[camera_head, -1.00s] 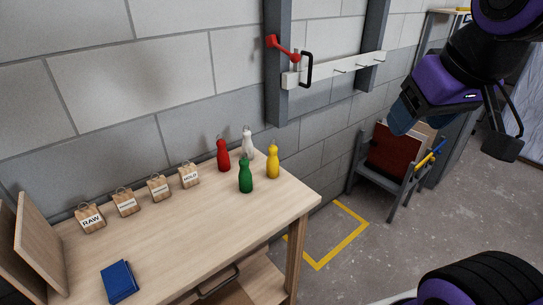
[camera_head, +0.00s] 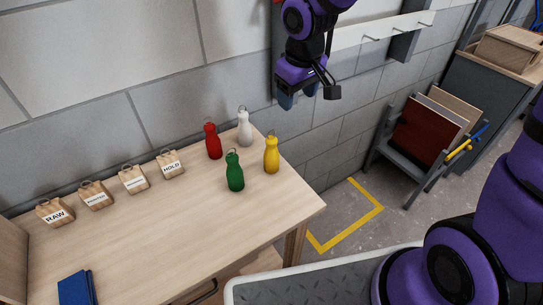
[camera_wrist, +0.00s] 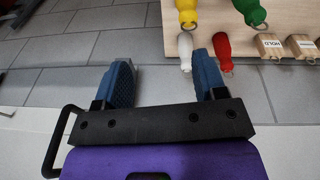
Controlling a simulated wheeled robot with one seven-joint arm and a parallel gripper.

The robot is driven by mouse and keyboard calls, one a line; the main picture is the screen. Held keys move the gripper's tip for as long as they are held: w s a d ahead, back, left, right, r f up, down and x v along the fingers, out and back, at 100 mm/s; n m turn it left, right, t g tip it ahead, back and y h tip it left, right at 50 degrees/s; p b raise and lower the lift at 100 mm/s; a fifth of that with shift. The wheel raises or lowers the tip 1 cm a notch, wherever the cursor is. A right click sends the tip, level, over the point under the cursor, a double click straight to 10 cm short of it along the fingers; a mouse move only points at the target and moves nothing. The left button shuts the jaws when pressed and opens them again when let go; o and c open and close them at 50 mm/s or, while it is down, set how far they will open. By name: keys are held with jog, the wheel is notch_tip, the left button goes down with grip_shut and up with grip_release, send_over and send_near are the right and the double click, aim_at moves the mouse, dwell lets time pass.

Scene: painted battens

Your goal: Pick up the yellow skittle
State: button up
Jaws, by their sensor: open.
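The yellow skittle (camera_head: 271,156) stands upright near the right end of the wooden table, with a wire loop on top. It also shows at the top of the wrist view (camera_wrist: 187,12), partly cut off. My gripper (camera_head: 300,98) is open and empty, above and behind the table's far right corner, near the wall. In the wrist view its two blue fingers (camera_wrist: 162,72) are apart with only floor and wall blocks between them. The white skittle (camera_head: 245,129), red skittle (camera_head: 213,141) and green skittle (camera_head: 235,172) stand close to the yellow one.
Several wooden label blocks (camera_head: 134,180) stand in a row along the table's back. A blue book (camera_head: 76,288) lies at the front left. A white hook rail (camera_head: 375,32) is on the wall near my arm. The table's (camera_head: 190,220) middle is clear.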

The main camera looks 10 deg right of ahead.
jog(key=n, duration=0.1)
send_near(272, 138)
jog(key=shift+g+y, duration=0.4)
jog(key=f, duration=0.3)
jog(key=w+f, duration=0.1)
jog(key=f, duration=0.1)
jog(key=shift+d+f, duration=0.15)
jog(key=shift+f, duration=0.1)
jog(key=shift+w+a+f, duration=0.1)
jog(key=shift+w+f, duration=0.05)
jog(key=shift+f, duration=0.8)
jog(key=shift+w+a+f, duration=0.1)
jog(key=shift+w+f, duration=0.1)
jog(key=shift+f, duration=0.75)
jog(key=shift+w+f, duration=0.15)
jog(key=shift+f, duration=0.8)
grip_shut()
